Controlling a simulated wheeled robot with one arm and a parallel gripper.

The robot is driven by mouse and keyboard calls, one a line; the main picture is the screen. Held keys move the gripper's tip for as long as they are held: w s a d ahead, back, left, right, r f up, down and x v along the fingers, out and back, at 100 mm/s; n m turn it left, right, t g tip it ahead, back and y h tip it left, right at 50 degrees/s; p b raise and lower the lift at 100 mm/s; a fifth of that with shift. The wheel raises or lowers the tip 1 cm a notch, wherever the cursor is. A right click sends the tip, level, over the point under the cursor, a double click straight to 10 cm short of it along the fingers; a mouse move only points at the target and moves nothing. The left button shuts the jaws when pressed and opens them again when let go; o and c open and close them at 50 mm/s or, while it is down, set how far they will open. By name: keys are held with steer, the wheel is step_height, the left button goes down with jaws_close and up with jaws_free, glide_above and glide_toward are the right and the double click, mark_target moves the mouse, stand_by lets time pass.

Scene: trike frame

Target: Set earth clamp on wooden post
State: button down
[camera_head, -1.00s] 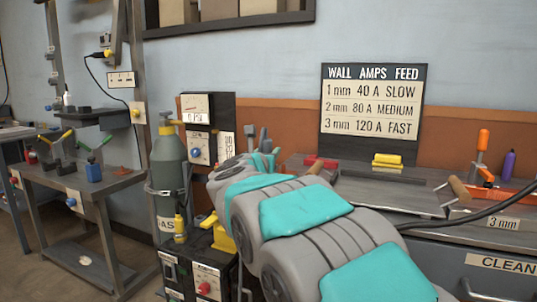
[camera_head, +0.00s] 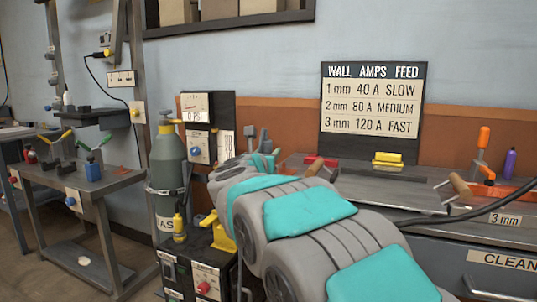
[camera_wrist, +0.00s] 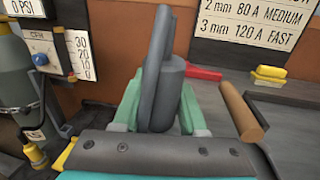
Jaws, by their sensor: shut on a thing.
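My gripper (camera_wrist: 160,118), with teal fingers, is shut on a dark grey piece that looks like the earth clamp (camera_wrist: 154,72). The clamp stands up from the fingers, with a tall flat part beside a thick round part. In the head view the clamp (camera_head: 251,137) shows small beyond my arm, in front of the brown wall panel. A brown wooden cylinder (camera_wrist: 239,111) leans just right of the fingers in the wrist view, apart from the clamp; I cannot tell whether it is the wooden post. It also shows behind my arm in the head view (camera_head: 314,168).
A gas cylinder (camera_head: 167,165) and gauge panel (camera_head: 209,140) stand left of my arm. The grey bench (camera_head: 365,190) on the right holds a yellow block (camera_head: 387,159), a red piece (camera_wrist: 205,73) and orange tools (camera_head: 484,148). A dark cable (camera_head: 465,210) crosses the bench front.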

steer(key=shift+f, duration=0.15)
steer(key=shift+c, duration=1.8)
jaws_free()
